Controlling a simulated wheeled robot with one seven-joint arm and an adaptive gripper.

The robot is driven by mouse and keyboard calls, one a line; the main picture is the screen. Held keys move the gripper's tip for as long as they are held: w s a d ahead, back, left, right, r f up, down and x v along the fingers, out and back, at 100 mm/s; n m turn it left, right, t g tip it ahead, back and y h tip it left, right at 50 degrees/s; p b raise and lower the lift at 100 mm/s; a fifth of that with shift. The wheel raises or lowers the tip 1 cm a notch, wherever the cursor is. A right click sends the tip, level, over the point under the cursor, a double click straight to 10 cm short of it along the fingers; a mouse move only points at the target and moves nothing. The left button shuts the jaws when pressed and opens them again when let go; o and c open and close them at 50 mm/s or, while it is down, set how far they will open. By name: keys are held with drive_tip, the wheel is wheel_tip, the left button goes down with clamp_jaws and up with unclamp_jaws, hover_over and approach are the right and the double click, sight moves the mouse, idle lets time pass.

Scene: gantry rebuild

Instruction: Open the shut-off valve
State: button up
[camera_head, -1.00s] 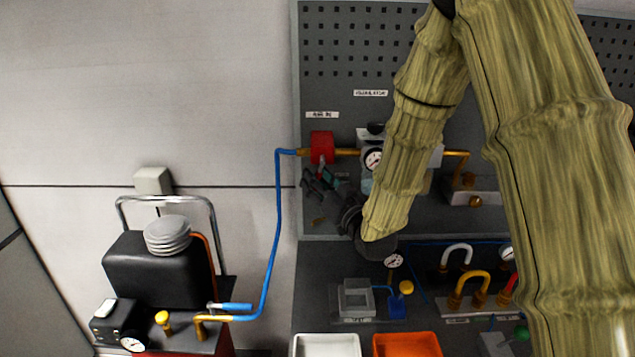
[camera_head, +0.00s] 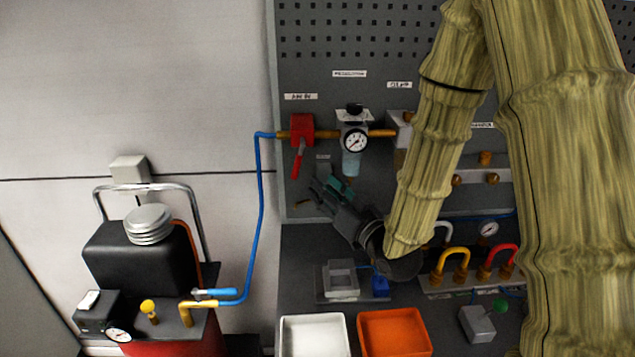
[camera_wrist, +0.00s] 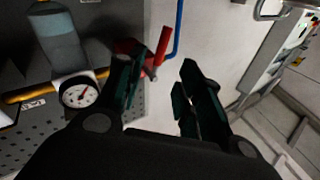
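The shut-off valve (camera_head: 302,128) is a red block on the brass pipe at the left of the pegboard, under a small label. Its red lever (camera_head: 298,162) hangs down, across the line of the pipe and tilted slightly left at its lower end. My gripper (camera_head: 322,186) is below and to the right of the valve, apart from the lever. In the wrist view my gripper (camera_wrist: 160,88) has its two dark green fingers spread with nothing between them. There the red lever (camera_wrist: 162,47) shows beyond the fingers, nearer the left one, which partly covers the valve body (camera_wrist: 127,46).
A regulator with a gauge (camera_head: 354,140) and clear bowl is right of the valve, close to my gripper. A blue hose (camera_head: 261,200) runs down to the compressor (camera_head: 140,260). Below are a white tray (camera_head: 314,318) and an orange tray (camera_head: 394,318).

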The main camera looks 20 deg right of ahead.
drive_tip(key=shift+s+d, duration=0.1)
drive_tip(key=shift+s, duration=0.15)
drive_tip(key=shift+d+f, duration=0.1)
drive_tip(key=c, duration=0.6)
drive_tip(key=shift+d+m+b, duration=0.2)
drive_tip(key=shift+m+b, duration=0.1)
drive_tip(key=shift+m, duration=0.2)
clamp_jaws()
drive_tip(key=s+d+f+m+b, duration=0.2)
drive_tip(key=d+m+b, duration=0.3)
drive_tip(key=m, duration=1.2)
drive_tip(key=shift+d+f+b, duration=0.35)
drive_tip(key=shift+b, duration=0.9)
